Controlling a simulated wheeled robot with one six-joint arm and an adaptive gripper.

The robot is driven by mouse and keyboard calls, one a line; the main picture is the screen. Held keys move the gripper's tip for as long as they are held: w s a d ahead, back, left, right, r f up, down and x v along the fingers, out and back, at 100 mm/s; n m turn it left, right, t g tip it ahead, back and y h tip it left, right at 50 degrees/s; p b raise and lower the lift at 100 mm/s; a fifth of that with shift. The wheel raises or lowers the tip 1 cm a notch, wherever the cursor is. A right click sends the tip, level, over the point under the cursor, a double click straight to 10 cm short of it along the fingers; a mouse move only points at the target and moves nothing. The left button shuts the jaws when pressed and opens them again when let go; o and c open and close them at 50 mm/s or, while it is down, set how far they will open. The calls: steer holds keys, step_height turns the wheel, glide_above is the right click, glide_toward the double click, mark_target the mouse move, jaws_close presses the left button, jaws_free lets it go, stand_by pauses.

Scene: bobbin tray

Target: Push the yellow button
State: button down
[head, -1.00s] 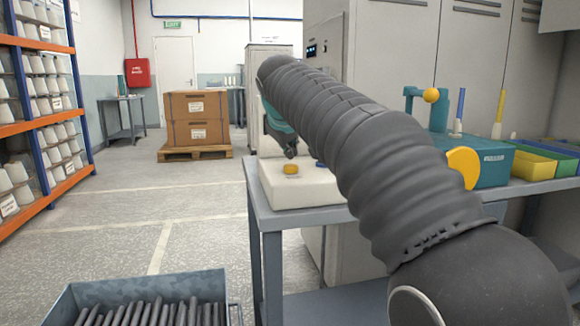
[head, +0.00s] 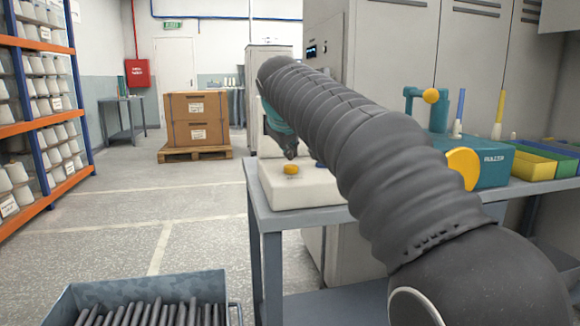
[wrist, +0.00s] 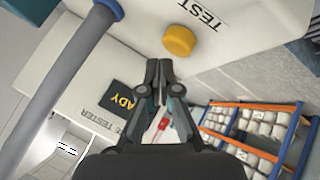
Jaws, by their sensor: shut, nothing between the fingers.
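The yellow button (head: 291,169) is a short round cap on top of a white box (head: 300,193) at the near left end of the grey bench. In the wrist view the yellow button (wrist: 179,40) sits just beyond my fingertips, beside the word TEST on the white box (wrist: 225,45). My gripper (head: 291,155) is shut and empty, its tips pointing down just above the button. In the wrist view my gripper's tips (wrist: 159,66) appear a little apart from it; contact cannot be told for sure. My arm hides part of the box.
A blue part (head: 319,165) shows on the box beside my arm. A teal case (head: 495,165) and yellow and green bins (head: 525,165) stand on the bench (head: 300,222) to the right. A metal crate of dark rods (head: 150,285) is at the front left.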

mark_target(290, 166)
steer(key=shift+f, duration=0.35)
steer(key=shift+f+b, duration=0.45)
steer(key=shift+f, duration=0.15)
stand_by(0.7)
stand_by(0.4)
steer(key=shift+r+p, duration=1)
steer(key=shift+r, duration=0.1)
step_height(290, 166, up, 5)
steer(key=p, duration=0.5)
